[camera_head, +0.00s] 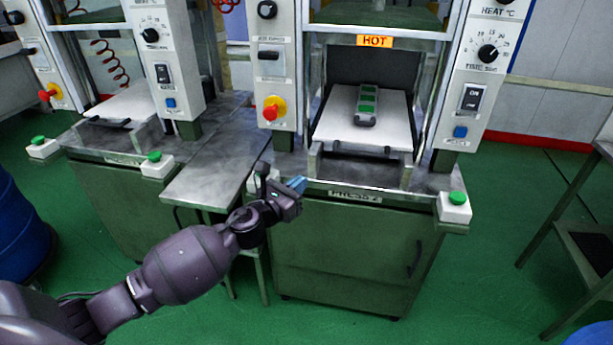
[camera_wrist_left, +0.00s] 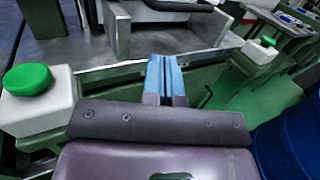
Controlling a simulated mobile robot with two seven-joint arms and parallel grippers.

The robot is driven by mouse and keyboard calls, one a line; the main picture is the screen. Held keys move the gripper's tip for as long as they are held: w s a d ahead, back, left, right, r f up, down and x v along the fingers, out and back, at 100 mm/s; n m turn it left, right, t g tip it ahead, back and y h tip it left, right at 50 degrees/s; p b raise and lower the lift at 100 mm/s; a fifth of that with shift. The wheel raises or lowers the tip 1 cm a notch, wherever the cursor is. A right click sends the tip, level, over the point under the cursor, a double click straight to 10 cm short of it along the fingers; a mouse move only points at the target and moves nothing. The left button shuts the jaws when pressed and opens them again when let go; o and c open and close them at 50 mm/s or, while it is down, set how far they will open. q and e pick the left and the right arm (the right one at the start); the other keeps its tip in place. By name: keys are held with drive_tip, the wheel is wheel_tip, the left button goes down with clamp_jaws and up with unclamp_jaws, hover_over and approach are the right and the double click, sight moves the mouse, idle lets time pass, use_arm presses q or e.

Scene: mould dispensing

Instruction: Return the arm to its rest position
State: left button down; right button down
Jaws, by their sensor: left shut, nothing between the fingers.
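My left arm comes in from the lower left in the head view. My left gripper (camera_head: 298,185) is in front of the front edge of the press marked PRESS 2, left of its middle. Its blue fingers are together and hold nothing; they also show closed in the left wrist view (camera_wrist_left: 165,75). In the wrist view a green button on a white box (camera_wrist_left: 35,95) is left of the fingers. My right gripper is not in view.
A mould with green cavities (camera_head: 366,104) lies on the white plate (camera_head: 340,133) of the press, below a HOT sign (camera_head: 375,41). A green button box (camera_head: 455,207) is at the press's right corner. A blue barrel (camera_head: 22,235) stands at left.

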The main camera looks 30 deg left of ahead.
use_arm(q)
drive_tip(key=shift+s, duration=0.35)
drive_tip(key=s+d+f+m+g+y+p, duration=0.1)
drive_tip(key=s+f+m, duration=0.4)
drive_tip(key=s+m, duration=0.6)
drive_tip(key=s+d+f+m+g+y+p, duration=0.1)
drive_tip(key=s+f+m+g, duration=0.3)
drive_tip(key=s+m, duration=0.7)
drive_tip(key=s+d+f+m+g+y+p, duration=0.1)
drive_tip(key=s+f+m, duration=0.5)
drive_tip(key=s+m, duration=0.6)
drive_tip(key=shift+d+f+m+g+y+p, duration=0.3)
drive_tip(key=shift+m+g+p, duration=0.2)
drive_tip(key=shift+g+p, duration=0.2)
